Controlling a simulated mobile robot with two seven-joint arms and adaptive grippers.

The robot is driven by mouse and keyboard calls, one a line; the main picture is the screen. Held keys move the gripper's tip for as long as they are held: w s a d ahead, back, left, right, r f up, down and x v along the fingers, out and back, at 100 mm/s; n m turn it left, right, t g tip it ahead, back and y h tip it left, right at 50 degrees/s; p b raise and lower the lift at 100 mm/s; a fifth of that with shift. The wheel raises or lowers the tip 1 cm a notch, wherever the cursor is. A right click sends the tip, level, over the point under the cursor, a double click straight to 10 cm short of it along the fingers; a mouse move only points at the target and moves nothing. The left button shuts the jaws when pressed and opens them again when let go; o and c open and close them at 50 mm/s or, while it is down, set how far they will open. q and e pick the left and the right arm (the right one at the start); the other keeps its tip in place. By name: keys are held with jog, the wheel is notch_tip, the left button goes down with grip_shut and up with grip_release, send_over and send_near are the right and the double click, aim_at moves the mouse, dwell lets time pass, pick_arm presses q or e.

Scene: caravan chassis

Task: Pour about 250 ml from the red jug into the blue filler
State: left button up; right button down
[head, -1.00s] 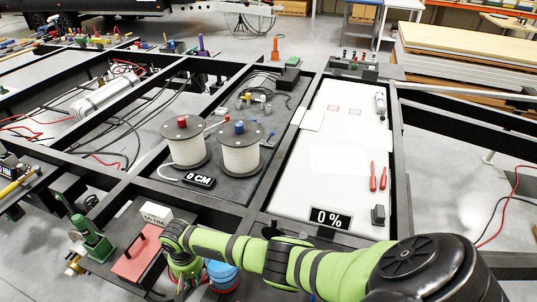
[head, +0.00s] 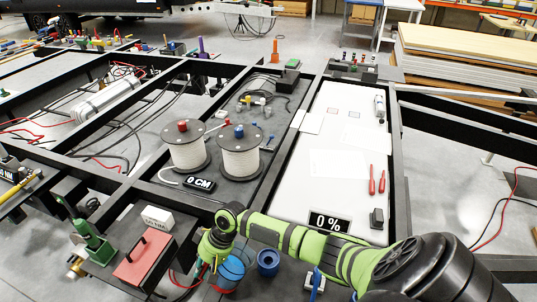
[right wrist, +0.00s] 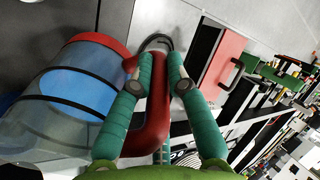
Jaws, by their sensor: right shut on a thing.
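The red jug (head: 231,270) shows at the bottom of the head view, just below my right gripper (head: 212,262). In the right wrist view the jug (right wrist: 75,92) has a clear body with dark bands, a red rim and handle, and blue liquid inside. My right gripper (right wrist: 158,88) is shut on its red handle there. The blue filler (head: 268,262) is a round blue piece with a dark opening, just right of the jug in the head view. The jug's lower part is partly hidden or unclear. My left gripper is not in view.
A red box with a handle (head: 144,258) and a white block (head: 157,217) stand left of the jug. Two white reels (head: 240,160) and a 0 % display (head: 328,223) lie beyond. A green tool (head: 92,242) stands farther left.

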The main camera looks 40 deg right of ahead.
jog(key=shift+s+d+r+y+b, duration=0.15)
jog(key=shift+d+r+y+b, duration=0.05)
jog(key=shift+d+y+b, duration=0.2)
jog(key=shift+s+d+r+y+b, duration=0.1)
jog(key=shift+d+r+y+b, duration=0.05)
jog(key=shift+d+y+b, duration=0.25)
jog(key=shift+d+r+t, duration=0.1)
jog(key=shift+r+t, duration=0.15)
jog(key=shift+t, duration=0.05)
jog(key=shift+r+y+b, duration=0.1)
jog(key=shift+y+b, duration=0.2)
jog(key=shift+b, duration=0.05)
jog(key=shift+s+d, duration=0.1)
jog(key=shift+d, duration=0.2)
jog(key=shift+r+b, duration=0.1)
jog(key=shift+b, duration=0.2)
jog(key=shift+r+b, duration=0.1)
jog(key=shift+b, duration=0.2)
jog(key=shift+y, duration=0.3)
